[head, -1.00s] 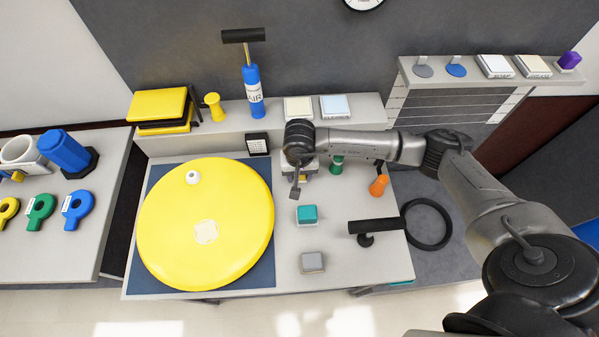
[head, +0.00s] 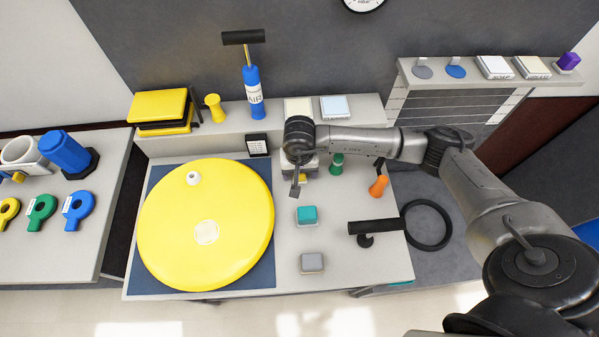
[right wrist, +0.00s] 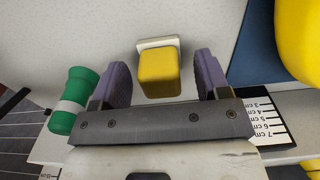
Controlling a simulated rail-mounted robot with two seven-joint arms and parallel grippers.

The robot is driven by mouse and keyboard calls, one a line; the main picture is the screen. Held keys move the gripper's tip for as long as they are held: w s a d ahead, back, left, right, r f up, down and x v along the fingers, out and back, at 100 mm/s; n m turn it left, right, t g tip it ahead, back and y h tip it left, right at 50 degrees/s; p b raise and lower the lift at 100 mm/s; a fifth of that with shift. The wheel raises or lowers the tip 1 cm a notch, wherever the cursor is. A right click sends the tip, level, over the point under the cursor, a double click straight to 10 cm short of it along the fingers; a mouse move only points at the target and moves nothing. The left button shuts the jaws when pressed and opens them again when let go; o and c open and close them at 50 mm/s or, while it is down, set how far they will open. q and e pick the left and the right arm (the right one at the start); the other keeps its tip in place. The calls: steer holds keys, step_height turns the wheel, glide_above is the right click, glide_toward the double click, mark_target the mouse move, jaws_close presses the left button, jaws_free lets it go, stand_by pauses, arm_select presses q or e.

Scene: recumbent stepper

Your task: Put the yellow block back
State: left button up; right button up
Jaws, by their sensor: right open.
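The yellow block (right wrist: 159,73) shows in the right wrist view on a small white pad (right wrist: 157,43) on the grey table. In the head view only a small piece of the yellow block (head: 302,178) shows; my right wrist and gripper hide the rest. My right gripper (head: 300,166) is over the block, pointing down. In the right wrist view my right gripper (right wrist: 161,62) is open, with a purple finger on each side of the block and a gap on both sides. I cannot tell how far the fingertips reach down beside it. My left gripper is not in view.
The large yellow disc (head: 206,262) lies left. A green peg (head: 337,164), an orange peg (head: 378,187), a teal block (head: 307,216), a grey block (head: 312,263) and a black T-handle (head: 375,227) stand nearby. A raised shelf (head: 365,110) runs behind.

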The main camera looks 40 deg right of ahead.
step_height(320, 180, up, 11)
steer(key=shift+f+p, duration=0.15)
steer(key=shift+p, duration=0.5)
